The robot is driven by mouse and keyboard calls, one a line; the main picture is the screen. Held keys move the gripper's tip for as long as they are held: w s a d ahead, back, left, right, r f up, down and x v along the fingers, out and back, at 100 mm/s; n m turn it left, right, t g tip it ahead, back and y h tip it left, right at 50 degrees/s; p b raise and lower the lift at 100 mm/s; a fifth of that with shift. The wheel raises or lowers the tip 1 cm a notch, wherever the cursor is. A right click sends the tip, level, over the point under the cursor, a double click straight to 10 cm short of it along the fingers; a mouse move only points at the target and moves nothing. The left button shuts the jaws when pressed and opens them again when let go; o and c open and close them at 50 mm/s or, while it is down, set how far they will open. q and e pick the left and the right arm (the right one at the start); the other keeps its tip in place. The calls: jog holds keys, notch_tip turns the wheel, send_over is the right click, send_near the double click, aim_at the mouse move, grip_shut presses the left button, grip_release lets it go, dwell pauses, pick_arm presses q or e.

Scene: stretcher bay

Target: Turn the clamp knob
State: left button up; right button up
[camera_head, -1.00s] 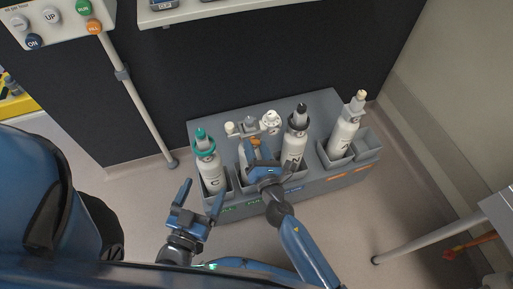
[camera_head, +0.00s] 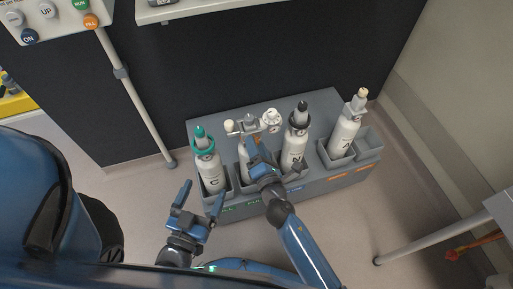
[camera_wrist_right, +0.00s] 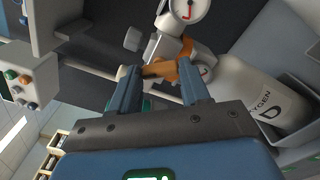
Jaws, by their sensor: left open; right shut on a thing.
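The held oxygen cylinder (camera_head: 243,152) stands in the rack's second slot from the left; the right wrist view shows its body (camera_wrist_right: 240,92) marked OXYGEN D. A metal regulator (camera_wrist_right: 172,46) with a round dial gauge (camera_wrist_right: 187,8) sits on its neck. A grey knob (camera_wrist_right: 133,39) sticks out at the regulator's side; at its head-view counterpart a pale knob (camera_head: 229,126) shows. My right gripper (camera_head: 255,148) is shut on an orange part (camera_wrist_right: 178,70) just below the regulator. The fingers partly hide this part. My left gripper (camera_head: 200,196) is open and empty before the rack.
The grey rack (camera_head: 325,183) also holds a green-topped cylinder (camera_head: 210,171), a black-topped cylinder (camera_head: 293,150) and a cylinder marked A (camera_head: 343,132). A pole (camera_head: 140,105) stands left of the rack. A metal leg (camera_head: 425,243) is at the right. Floor left of the rack is clear.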

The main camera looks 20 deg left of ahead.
jog(key=m+b, duration=0.9)
jog(key=m, duration=0.9)
jog(key=shift+f+m, duration=0.15)
jog(key=shift+m, duration=0.25)
jog(key=o, duration=1.1)
jog(key=shift+c, duration=0.2)
jog(key=v, duration=1)
jog(key=shift+s+d+b, duration=0.25)
jog(key=shift+s+b, duration=0.1)
